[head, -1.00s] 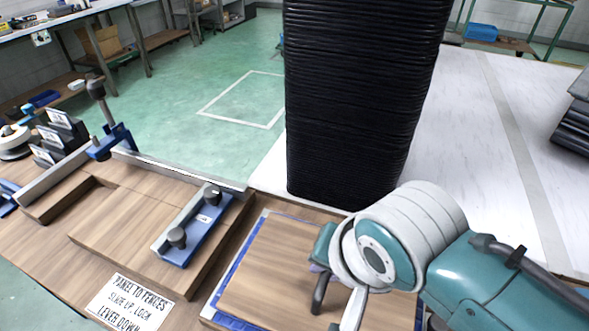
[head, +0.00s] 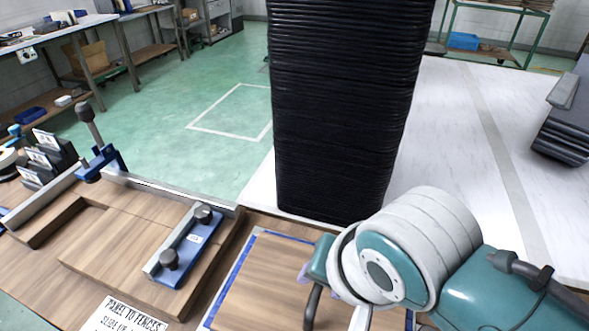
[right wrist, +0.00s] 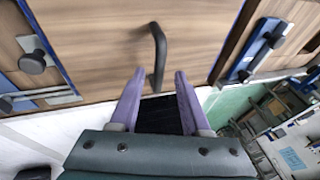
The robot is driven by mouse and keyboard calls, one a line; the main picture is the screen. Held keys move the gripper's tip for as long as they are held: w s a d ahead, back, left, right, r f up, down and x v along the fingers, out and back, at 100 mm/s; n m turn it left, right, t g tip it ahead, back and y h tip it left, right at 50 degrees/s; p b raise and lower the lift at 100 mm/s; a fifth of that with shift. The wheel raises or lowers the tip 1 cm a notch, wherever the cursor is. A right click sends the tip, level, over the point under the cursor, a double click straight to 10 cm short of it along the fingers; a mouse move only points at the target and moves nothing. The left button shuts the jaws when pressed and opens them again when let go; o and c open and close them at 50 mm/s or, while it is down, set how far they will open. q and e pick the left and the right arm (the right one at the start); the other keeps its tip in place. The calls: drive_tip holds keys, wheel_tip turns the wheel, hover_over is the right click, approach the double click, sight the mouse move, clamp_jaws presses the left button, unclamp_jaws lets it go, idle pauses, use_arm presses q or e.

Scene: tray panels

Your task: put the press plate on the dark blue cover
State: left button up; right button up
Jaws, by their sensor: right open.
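A flat wooden plate with a black bar handle, which looks like the press plate (head: 262,285), lies on the bench in the lower middle of the head view. It also shows in the right wrist view (right wrist: 95,50), with its handle (right wrist: 158,50) standing up. Blue edging (head: 232,275) shows along the plate's left and far sides; I cannot tell whether this is the dark blue cover. My right gripper (right wrist: 160,75) is open, its purple fingers either side of the handle's near end in the wrist view. It partly hides the plate in the head view. My left gripper is out of view.
A tall black stack (head: 345,110) stands just behind the plate. To the left is a wooden fixture with a blue knobbed bar (head: 185,247) and a lever clamp (head: 98,160). Dark panels (head: 562,135) are piled at the right. The white table between is mostly clear.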

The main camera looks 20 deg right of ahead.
drive_tip(key=p+v, duration=0.2)
drive_tip(key=v, duration=0.5)
drive_tip(key=s+d+r+n, duration=0.2)
drive_tip(key=s+d+n, duration=0.1)
drive_tip(key=s, duration=0.3)
drive_tip(key=s+d+r+n+g, duration=0.1)
drive_tip(key=s+d+r+n, duration=0.2)
drive_tip(key=s+n, duration=0.3)
drive_tip(key=shift+d+r+h, duration=0.25)
drive_tip(key=shift+d+h, duration=0.05)
drive_tip(key=shift+d, duration=0.4)
drive_tip(key=shift+s+d, duration=0.1)
drive_tip(key=shift+s, duration=0.1)
